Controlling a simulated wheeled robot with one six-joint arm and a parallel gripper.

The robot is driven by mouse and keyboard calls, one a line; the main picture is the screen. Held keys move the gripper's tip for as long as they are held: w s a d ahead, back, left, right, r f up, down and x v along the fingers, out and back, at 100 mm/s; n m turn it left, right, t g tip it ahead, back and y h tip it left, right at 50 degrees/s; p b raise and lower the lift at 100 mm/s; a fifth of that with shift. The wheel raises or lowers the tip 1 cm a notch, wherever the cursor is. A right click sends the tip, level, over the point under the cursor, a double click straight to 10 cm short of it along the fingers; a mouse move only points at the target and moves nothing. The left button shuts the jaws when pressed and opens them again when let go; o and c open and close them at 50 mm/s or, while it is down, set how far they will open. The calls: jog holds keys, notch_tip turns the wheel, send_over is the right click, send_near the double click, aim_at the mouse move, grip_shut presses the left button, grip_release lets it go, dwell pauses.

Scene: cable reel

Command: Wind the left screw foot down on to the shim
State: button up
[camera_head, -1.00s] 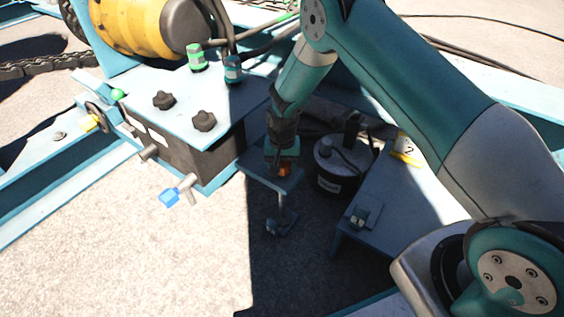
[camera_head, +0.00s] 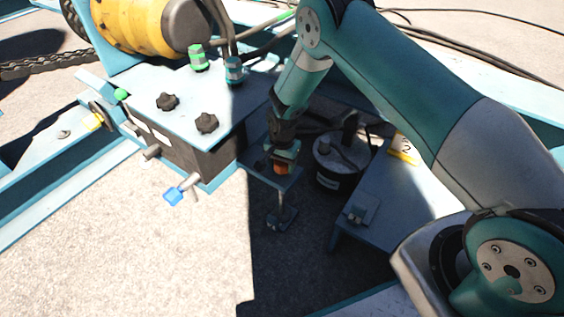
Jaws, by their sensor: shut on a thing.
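My gripper (camera_head: 284,158) points down and is shut on the small orange head (camera_head: 281,169) of the screw foot, just above a teal bracket plate (camera_head: 262,172). The jaws partly hide the orange head. The thin screw shaft (camera_head: 280,197) runs down from the plate in shadow. A small dark pad (camera_head: 281,218) shows at its lower end near the ground. I cannot tell the shim apart from the pad in the shadow, nor whether there is a gap between them.
A dark canister (camera_head: 337,165) stands close right of my gripper. A teal beam with a yellow label (camera_head: 403,149) lies farther right. A box with black knobs (camera_head: 207,123) and a blue-handled valve (camera_head: 174,195) is at left. Sunlit ground in front is open.

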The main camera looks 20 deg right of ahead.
jog(key=o, duration=0.9)
notch_tip(320, 180, up, 17)
jog(key=p, duration=0.6)
jog(key=shift+a+r, duration=0.1)
jog(key=shift+r, duration=0.1)
